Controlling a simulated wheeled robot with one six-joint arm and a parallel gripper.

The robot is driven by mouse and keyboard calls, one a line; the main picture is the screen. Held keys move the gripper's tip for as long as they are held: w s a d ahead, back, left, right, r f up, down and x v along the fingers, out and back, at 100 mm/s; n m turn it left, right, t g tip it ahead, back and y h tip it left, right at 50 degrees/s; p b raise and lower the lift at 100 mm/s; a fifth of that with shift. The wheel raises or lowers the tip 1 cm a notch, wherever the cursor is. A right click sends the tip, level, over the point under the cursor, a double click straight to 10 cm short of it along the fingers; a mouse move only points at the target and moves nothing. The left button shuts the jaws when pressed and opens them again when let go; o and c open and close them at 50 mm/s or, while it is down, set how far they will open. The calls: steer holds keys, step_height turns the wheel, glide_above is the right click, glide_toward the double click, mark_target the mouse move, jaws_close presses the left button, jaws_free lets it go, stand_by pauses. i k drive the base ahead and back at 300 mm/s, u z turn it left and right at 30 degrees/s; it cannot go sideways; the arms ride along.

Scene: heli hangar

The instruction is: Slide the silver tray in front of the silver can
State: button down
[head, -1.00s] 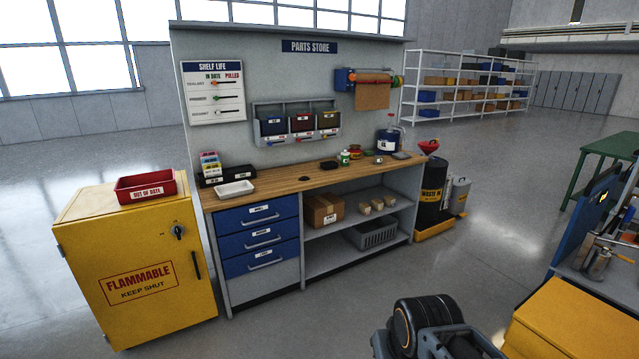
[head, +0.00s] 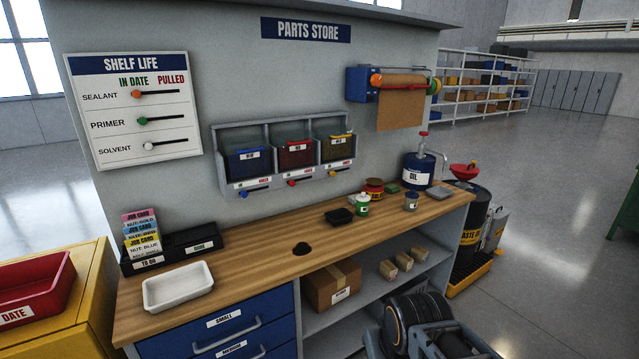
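A small silver can (head: 411,201) with a pale label stands upright on the wooden workbench (head: 330,236), towards its right end. A flat, shallow silver tray (head: 440,193) lies on the bench to the right of the can and slightly farther back, near the right edge. A small gap seems to separate them, though at this size I cannot be sure. Part of my folded arm shows at the bottom right of the head view, well in front of the bench. My gripper's fingertips do not show, and nothing of mine touches the tray or can.
The blue oil container (head: 420,170) stands behind the can and tray. A green-and-white bottle (head: 362,204), a red-and-yellow tin (head: 374,188) and a black tray (head: 339,217) are to the left. A white tray (head: 178,287) lies far left. The waste drum (head: 470,215) stands beyond the bench's right end.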

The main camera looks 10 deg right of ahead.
mark_target(438, 193)
steer(key=i, duration=0.55)
steer(key=z, duration=1.7)
steer(key=i, duration=3.4)
steer(key=u, duration=4.35)
